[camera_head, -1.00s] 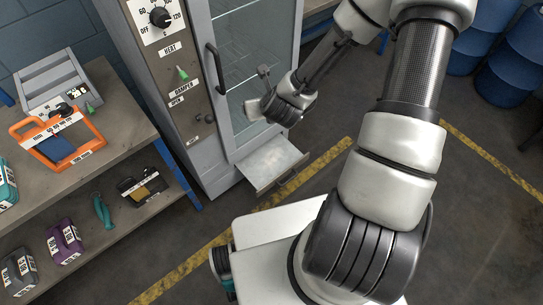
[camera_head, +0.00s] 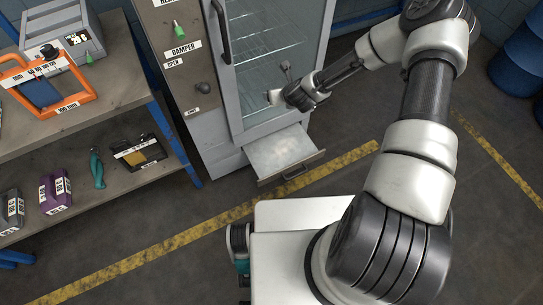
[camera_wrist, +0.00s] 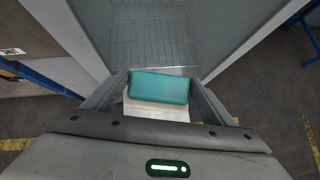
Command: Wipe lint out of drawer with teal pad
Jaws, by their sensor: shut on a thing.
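The teal pad (camera_wrist: 160,87) sits between my fingers in the wrist view, with a pale surface below it that I cannot identify for certain. My gripper (camera_head: 273,97) is shut on the pad, in front of the glass door and above the drawer. In the head view the pad's teal colour cannot be made out; only a pale end shows at the fingers. The drawer (camera_head: 310,160) is pulled out at the cabinet's base. Whitish, patchy lint (camera_head: 282,150) lies on its floor. The gripper is apart from the drawer.
The grey cabinet (camera_head: 190,95) has a glass door (camera_head: 275,60) with a dark handle (camera_head: 221,32) above the drawer. A workbench (camera_head: 110,95) at left holds an orange frame (camera_head: 50,112); its lower shelf holds several small items. Floor right of the drawer is clear.

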